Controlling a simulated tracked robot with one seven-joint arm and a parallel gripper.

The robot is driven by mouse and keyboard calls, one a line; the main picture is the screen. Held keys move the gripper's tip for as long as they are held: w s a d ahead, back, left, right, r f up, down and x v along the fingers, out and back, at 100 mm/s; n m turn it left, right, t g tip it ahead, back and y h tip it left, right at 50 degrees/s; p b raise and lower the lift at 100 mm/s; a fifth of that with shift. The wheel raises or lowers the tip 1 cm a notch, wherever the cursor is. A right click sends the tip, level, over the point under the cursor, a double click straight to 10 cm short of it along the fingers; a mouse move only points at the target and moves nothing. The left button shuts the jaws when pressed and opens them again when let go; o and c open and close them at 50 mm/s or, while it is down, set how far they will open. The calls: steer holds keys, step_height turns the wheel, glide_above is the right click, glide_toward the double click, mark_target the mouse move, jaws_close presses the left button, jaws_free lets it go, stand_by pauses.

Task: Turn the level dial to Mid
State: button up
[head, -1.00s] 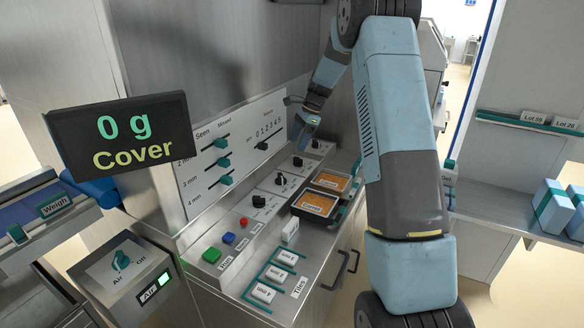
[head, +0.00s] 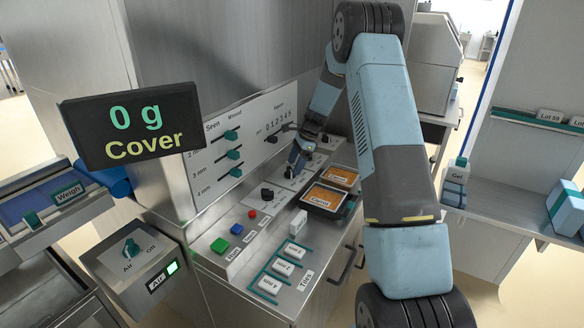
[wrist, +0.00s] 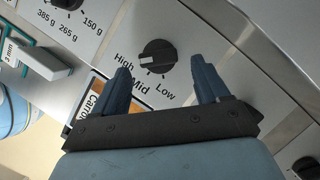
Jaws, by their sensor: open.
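The level dial (wrist: 157,55) is a round black knob on a grey panel, labelled High, Mid and Low in the wrist view. Its white mark points to the left, toward High. My gripper (wrist: 163,82) is open and empty, with one blue finger on each side of the dial's lower part in the picture; I see no contact. In the head view my gripper (head: 295,160) is over the middle dial of the panel, and mostly hides it.
A second black dial (wrist: 68,3) with gram labels is beside it, and shows in the head view (head: 267,194). Trays with orange labels (head: 325,197) lie close to the right. Green, blue and red buttons (head: 236,229) are nearer. Sliders (head: 233,154) are on the upright panel.

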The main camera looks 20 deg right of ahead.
steer(key=shift+x, duration=0.85)
